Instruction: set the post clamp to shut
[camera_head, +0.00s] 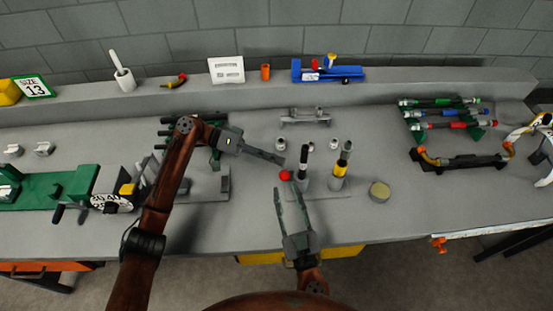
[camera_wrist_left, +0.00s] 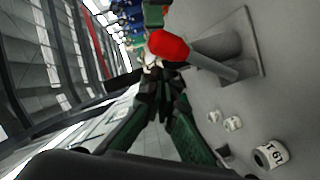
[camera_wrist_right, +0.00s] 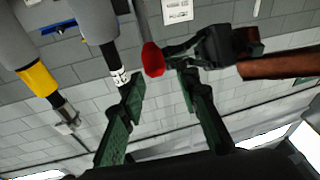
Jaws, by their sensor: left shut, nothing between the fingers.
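A red ball knob (camera_head: 285,175) sits at the front middle of the bench, beside an upright post with a black top (camera_head: 305,160). In the left wrist view the red knob (camera_wrist_left: 168,46) is on a grey lever (camera_wrist_left: 215,67) next to a grey cylinder on a square plate (camera_wrist_left: 255,45). My left gripper (camera_head: 282,160) is shut and empty, its tips just behind the knob; I cannot tell whether they touch it. My right gripper (camera_head: 289,187) is open in front of the knob. The right wrist view shows the knob (camera_wrist_right: 153,59) beyond its parted fingertips. The clamp's jaw is not clear.
A second post with a yellow band (camera_head: 341,165) stands close to the right, with a round tan disc (camera_head: 380,191) beyond it. A grey bracket (camera_head: 305,117) lies behind. A raised shelf runs along the back.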

